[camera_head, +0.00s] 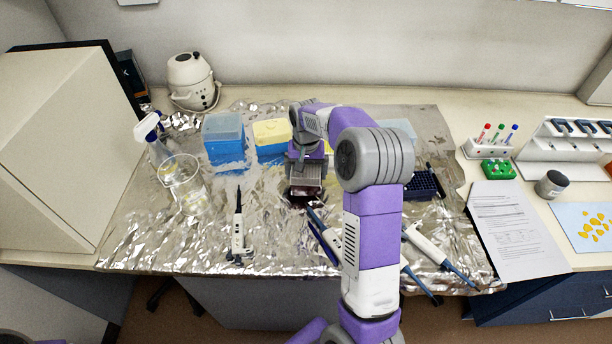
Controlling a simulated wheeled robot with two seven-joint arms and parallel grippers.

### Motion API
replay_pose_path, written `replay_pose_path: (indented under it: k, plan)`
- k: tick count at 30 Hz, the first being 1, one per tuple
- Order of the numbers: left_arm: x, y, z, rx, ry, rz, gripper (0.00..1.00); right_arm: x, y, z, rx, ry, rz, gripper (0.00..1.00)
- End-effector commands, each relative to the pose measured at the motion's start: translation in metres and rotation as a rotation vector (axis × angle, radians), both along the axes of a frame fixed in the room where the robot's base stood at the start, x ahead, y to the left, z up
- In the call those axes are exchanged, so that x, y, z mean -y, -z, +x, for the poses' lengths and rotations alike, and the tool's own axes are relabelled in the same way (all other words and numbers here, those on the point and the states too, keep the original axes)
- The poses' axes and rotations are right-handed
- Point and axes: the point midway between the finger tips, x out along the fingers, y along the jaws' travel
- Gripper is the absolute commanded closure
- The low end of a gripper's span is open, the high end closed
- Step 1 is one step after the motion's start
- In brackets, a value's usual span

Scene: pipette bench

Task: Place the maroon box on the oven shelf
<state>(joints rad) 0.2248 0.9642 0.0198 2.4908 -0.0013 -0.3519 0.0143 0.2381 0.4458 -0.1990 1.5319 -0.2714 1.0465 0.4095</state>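A dark maroon box (302,199) sits low in the middle of the foil-covered bench, mostly hidden under my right gripper. My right gripper (304,190) points down right over it, its arm coming in from the bottom right of centre. The fingertips are hidden, so I cannot tell whether they are closed on the box. My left gripper is not in view. A large beige cabinet (55,140) with a dark edge stands at the far left. It may be the oven, but no shelf shows.
Blue box (224,138) and yellow-topped box (272,133) stand behind the gripper. More pipettes (437,249) lie on the right, near a dark rack (424,186). Foil at front left is clear.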

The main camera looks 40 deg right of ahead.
Motion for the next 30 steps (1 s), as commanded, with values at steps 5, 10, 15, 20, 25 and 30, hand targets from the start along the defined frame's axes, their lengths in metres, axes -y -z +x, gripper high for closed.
replay_pose_path:
  k: [5, 10, 15, 20, 25, 30]
  plan:
    - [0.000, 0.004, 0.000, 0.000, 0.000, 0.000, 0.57, 0.000, 0.015, 0.000, 0.002, 0.000, -0.001, 0.38]
    - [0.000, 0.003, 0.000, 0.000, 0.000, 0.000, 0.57, 0.000, 0.014, 0.000, 0.003, 0.000, -0.001, 0.38]
    - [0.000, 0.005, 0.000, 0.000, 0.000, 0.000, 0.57, 0.000, 0.018, 0.000, 0.002, 0.000, -0.001, 0.38]
    - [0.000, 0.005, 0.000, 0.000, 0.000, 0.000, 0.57, 0.000, 0.018, 0.000, 0.001, 0.000, 0.000, 0.00]
    - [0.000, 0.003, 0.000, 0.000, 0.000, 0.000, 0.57, 0.000, 0.015, 0.000, 0.002, 0.000, -0.001, 0.00]
    - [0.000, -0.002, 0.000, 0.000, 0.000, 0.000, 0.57, 0.000, -0.007, 0.001, 0.004, 0.000, -0.001, 0.00]
